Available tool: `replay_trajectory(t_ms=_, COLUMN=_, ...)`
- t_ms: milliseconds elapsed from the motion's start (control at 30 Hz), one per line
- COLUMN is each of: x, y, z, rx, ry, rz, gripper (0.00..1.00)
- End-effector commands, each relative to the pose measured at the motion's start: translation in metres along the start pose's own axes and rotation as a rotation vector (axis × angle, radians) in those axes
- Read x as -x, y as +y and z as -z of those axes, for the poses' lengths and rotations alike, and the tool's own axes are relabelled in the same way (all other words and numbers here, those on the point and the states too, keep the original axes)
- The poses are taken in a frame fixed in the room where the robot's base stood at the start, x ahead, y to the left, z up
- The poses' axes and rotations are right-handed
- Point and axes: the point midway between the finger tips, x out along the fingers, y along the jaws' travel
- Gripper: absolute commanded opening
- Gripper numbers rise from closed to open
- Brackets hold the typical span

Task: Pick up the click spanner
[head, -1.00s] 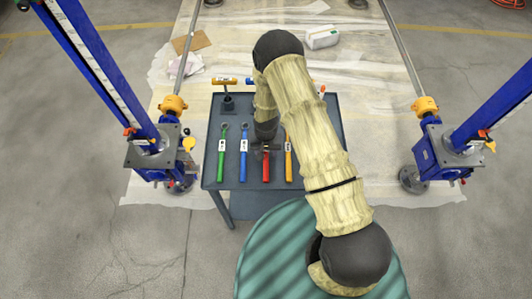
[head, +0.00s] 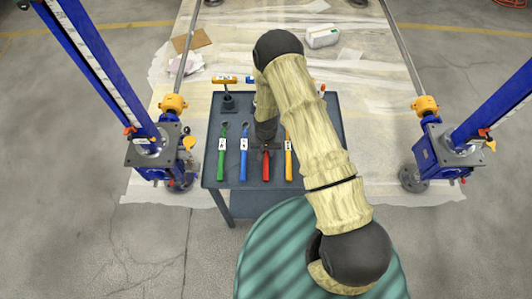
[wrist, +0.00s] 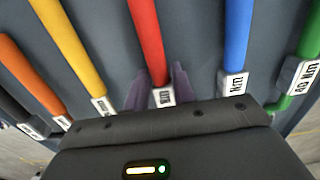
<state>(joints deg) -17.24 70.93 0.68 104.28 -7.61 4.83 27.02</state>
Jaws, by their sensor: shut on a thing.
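A red-handled spanner (head: 266,167) lies on the grey-blue table, between a blue-handled spanner (head: 244,160) and a yellow-handled one (head: 288,162). My gripper (head: 265,144) is over its upper part, partly hidden by my arm. In the wrist view, the two fingers of my gripper (wrist: 159,90) stand on either side of the red spanner (wrist: 147,40), around its white label, and are shut on it. The spanner's head is hidden behind the gripper body. No label is readable enough to tell which spanner is the click one.
A green spanner (head: 222,158) lies left of the blue one. An orange spanner (wrist: 30,72) and a dark one beyond it lie past the yellow in the wrist view. Yellow-topped tools stand at the table's back (head: 225,97). Blue screw jacks (head: 155,150) flank the table.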

Motion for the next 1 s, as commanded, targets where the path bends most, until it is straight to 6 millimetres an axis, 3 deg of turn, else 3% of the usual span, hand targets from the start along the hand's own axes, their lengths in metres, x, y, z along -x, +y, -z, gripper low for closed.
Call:
replay_trajectory(t_ms=367, x=0.012, y=-0.001, z=0.001, rx=0.001, ry=0.003, rz=0.001, gripper=0.00)
replay_trajectory(t_ms=800, x=0.078, y=-0.001, z=0.001, rx=0.001, ry=0.004, rz=0.002, gripper=0.00)
replay_trajectory(t_ms=1000, x=0.097, y=0.000, z=0.000, rx=0.001, ry=0.001, rz=0.001, gripper=0.00)
